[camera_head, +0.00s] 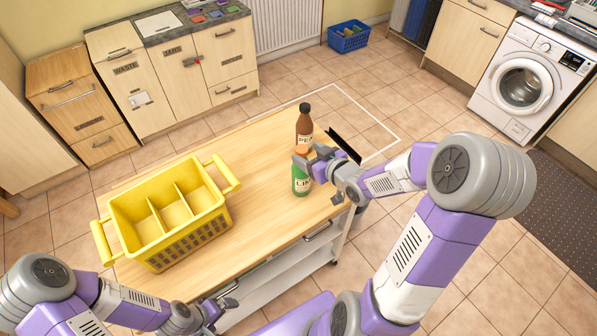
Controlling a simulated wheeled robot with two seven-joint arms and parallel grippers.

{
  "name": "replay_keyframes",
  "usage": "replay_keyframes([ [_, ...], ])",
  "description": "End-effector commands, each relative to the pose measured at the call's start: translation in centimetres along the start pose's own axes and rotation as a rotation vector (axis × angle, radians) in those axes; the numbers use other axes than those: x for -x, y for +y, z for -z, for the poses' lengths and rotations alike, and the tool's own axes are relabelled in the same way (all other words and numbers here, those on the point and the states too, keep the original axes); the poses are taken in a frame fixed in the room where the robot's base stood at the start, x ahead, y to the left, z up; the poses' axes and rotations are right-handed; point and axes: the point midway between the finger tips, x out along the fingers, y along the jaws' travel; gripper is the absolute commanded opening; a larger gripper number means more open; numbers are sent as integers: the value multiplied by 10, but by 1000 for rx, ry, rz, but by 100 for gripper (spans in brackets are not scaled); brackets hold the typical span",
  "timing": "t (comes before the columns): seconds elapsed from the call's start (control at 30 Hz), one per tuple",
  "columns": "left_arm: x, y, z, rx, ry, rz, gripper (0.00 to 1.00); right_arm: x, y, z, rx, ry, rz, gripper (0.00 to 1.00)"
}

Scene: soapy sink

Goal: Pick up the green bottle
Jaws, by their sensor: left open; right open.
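The green bottle (301,186) stands near the right end of the wooden table top, its label partly visible. A brown bottle (304,122) with a dark cap stands upright just behind the green one. My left gripper (226,296) is low at the table's front edge, open and away from both bottles.
A yellow crate (187,243) with compartments and two handles stands on the left part of the table (262,150). The table between crate and bottles is clear. A dark flat thing (345,146) shows past the table's right end. Cabinets and a washing machine (525,84) stand farther off.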

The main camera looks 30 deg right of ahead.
Motion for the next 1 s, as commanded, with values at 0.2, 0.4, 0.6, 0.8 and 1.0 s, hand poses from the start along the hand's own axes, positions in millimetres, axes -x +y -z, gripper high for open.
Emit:
replay_keyframes([
  [0.2, -4, -2, 0, 0, 0, 0, 97, -32, -5, -1, -1, 0, 5, 68],
  [0.4, -5, -2, 0, 0, 0, 0, 97, -52, -5, 0, -1, 0, 2, 68],
  [0.6, -4, -2, 0, 0, 0, 0, 97, -53, -4, 0, 0, 0, 1, 68],
  [0.8, -4, -2, 0, 0, 0, 0, 97, -52, -4, 0, 0, 0, 1, 46],
  [1.0, -4, -2, 0, 0, 0, 0, 97, -52, -4, 0, 0, 0, 1, 15],
])
